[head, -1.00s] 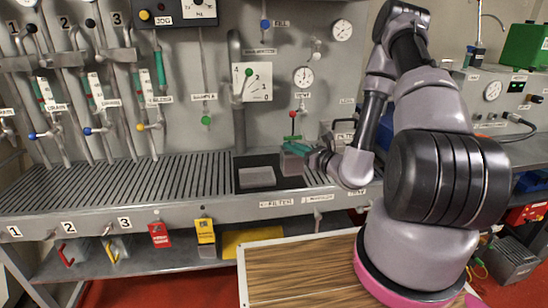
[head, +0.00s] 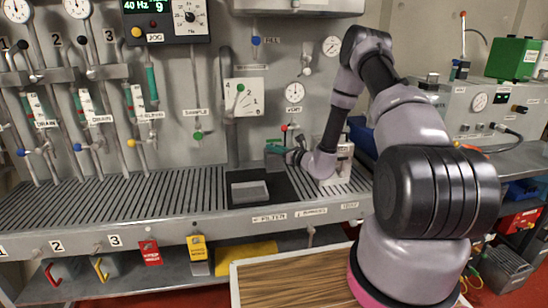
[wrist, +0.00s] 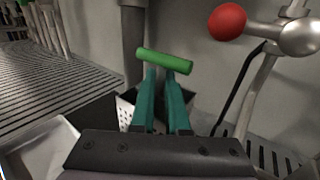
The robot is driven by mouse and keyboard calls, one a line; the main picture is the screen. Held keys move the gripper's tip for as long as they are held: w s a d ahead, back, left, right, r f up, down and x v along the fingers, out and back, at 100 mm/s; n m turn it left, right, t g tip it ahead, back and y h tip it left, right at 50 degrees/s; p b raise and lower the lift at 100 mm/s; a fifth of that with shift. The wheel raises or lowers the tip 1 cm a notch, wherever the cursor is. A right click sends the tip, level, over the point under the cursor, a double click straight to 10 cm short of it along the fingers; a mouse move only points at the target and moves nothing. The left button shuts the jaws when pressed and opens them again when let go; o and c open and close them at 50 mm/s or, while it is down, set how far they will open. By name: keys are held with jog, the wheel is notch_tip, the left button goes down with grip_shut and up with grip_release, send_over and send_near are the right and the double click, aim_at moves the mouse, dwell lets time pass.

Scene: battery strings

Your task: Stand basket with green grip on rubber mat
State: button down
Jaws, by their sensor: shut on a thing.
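In the wrist view my gripper (wrist: 163,78) is shut on the green grip (wrist: 165,61), a short bright green bar lying across the fingertips. The perforated metal basket (wrist: 125,108) shows below and behind the fingers, which hide much of it. In the head view my gripper (head: 272,148) is over the counter at the back of the black rubber mat (head: 285,186); the basket cannot be made out clearly there. The mat also shows as a dark area in the wrist view (wrist: 92,118). I cannot tell whether the basket touches the surface under it.
A pale shallow tray (head: 249,191) lies on the mat, left of my gripper in the wrist view. A vertical grey pipe (head: 231,120) rises behind the mat. A red-knobbed lever (wrist: 228,22) stands close on the right. The slatted counter (head: 110,200) to the left is clear.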

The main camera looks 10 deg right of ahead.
aim_at(274, 156)
notch_tip(274, 156, down, 3)
jog(key=shift+f, duration=0.15)
jog(key=shift+w+f, duration=0.2)
jog(key=shift+f, duration=0.1)
jog(key=shift+f, duration=0.1)
jog(key=c, duration=0.9)
grip_release()
